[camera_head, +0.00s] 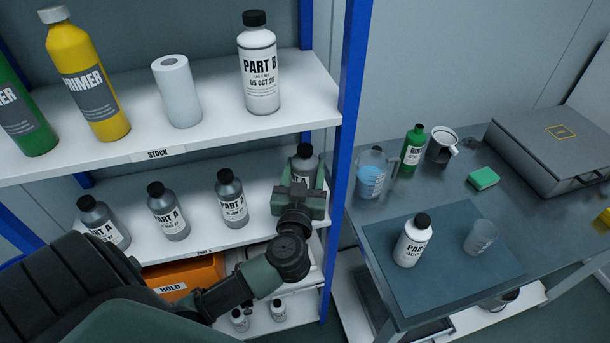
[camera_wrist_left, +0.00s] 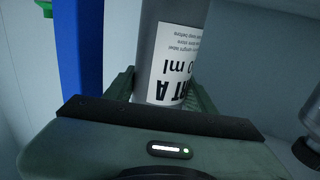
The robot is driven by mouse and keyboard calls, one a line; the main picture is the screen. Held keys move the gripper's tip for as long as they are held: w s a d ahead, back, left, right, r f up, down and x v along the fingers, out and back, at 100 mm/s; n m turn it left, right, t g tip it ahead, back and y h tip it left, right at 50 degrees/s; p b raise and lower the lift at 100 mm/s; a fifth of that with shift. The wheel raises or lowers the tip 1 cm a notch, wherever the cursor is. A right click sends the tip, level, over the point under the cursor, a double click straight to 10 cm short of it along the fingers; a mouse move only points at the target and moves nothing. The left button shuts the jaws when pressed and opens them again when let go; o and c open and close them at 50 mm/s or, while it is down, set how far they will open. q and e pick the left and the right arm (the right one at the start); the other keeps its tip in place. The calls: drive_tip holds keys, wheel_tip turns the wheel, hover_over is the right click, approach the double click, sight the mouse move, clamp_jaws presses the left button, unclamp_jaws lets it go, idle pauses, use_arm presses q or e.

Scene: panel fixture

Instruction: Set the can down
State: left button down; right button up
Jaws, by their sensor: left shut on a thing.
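The can is a grey bottle with a black cap and a white Part A label (camera_head: 304,158), at the right end of the middle shelf, close to the blue post. My left gripper (camera_head: 300,190) is shut on it, and the gripper hides its lower part. In the left wrist view the can (camera_wrist_left: 172,45) stands between the two fingers (camera_wrist_left: 163,92), its label upside down in the picture. I cannot tell whether its base touches the middle shelf (camera_head: 200,236). My right gripper is not in view.
Several like Part A bottles (camera_head: 231,200) stand in a row left of the gripper. The upper shelf (camera_head: 215,118) overhangs, and a blue post (camera_head: 345,150) is just right. An orange hold bin (camera_head: 185,277) is below. The bench mat (camera_head: 450,270) holds a white bottle (camera_head: 412,242) and cup (camera_head: 481,238).

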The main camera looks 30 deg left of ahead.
sight(305, 178)
use_arm(q)
drive_tip(key=f, duration=0.1)
drive_tip(key=f+b, duration=0.1)
drive_tip(key=f, duration=0.1)
drive_tip(key=shift+w+a, duration=0.2)
drive_tip(key=shift+w, duration=0.15)
drive_tip(key=shift+f, duration=0.2)
drive_tip(key=c, duration=0.5)
unclamp_jaws()
drive_tip(key=shift+f, duration=0.15)
drive_tip(key=shift+s+d, duration=0.1)
drive_tip(key=shift+s, duration=0.05)
drive_tip(key=b+v, duration=0.1)
drive_tip(key=v, duration=1.1)
